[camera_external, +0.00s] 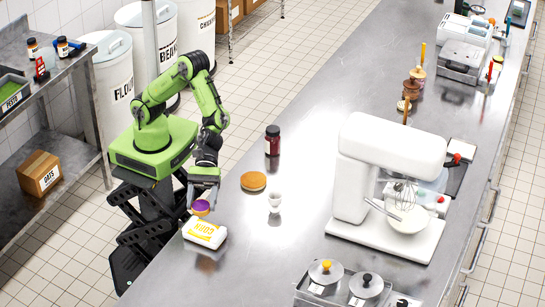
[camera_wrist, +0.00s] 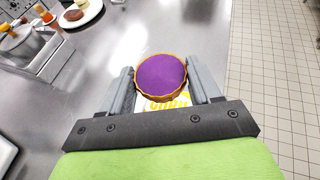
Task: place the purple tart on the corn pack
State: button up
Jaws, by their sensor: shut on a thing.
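The purple tart (camera_wrist: 161,76) has a brown crust and sits between the two fingers of my gripper (camera_wrist: 161,82) in the wrist view. In the external view my gripper (camera_external: 203,200) is shut on the tart (camera_external: 201,207), just above the far end of the corn pack. The corn pack (camera_external: 204,233) is white with yellow lettering and lies flat on the steel counter near its left edge. In the wrist view a strip of the pack (camera_wrist: 167,104) shows below the tart; the rest is hidden. I cannot tell whether the tart touches the pack.
A round brown bun or cake (camera_external: 253,181), a white cup (camera_external: 275,201) and a dark jar (camera_external: 272,140) stand to the right on the counter. A white stand mixer (camera_external: 388,180) is farther right. Lidded steel containers (camera_external: 345,286) stand at the front. Counter around the pack is clear.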

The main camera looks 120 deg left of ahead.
aim_at(205, 225)
notch_tip(205, 225, down, 7)
jog(key=shift+w+f+b, duration=0.1)
jog(key=shift+f+b, duration=0.1)
jog(key=shift+b, duration=0.65)
jog(key=shift+f, duration=0.2)
jog(key=o, duration=0.7)
jog(key=shift+r, duration=0.1)
